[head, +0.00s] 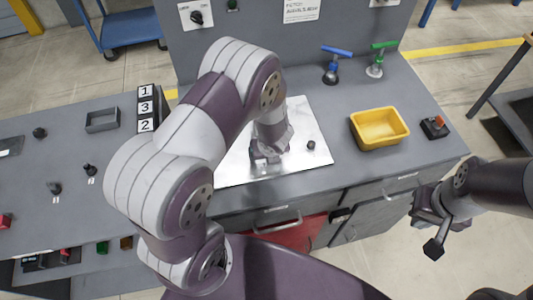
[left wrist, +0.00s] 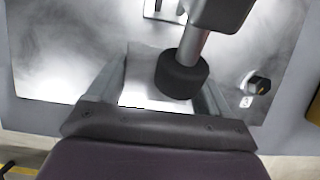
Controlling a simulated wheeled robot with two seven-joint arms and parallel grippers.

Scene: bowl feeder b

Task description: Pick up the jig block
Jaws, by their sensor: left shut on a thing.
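My left gripper (head: 268,152) is low over the bright metal plate (head: 305,165), below my bent left arm. In the left wrist view, its two fingers (left wrist: 155,80) stand wide apart on either side of a pale, smooth block (left wrist: 142,88), which I take for the jig block. The gripper is shut on this block. A black round foot on a grey rod (left wrist: 182,75) covers the block's right part; whether it touches the block I cannot tell. In the head view the arm and gripper hide the block. My right gripper (head: 428,228) is open and empty, off the bench's front right.
A small black knob (head: 311,145) stands right of my left gripper. Number blocks (head: 146,108) and a grey tray (head: 102,120) are left.

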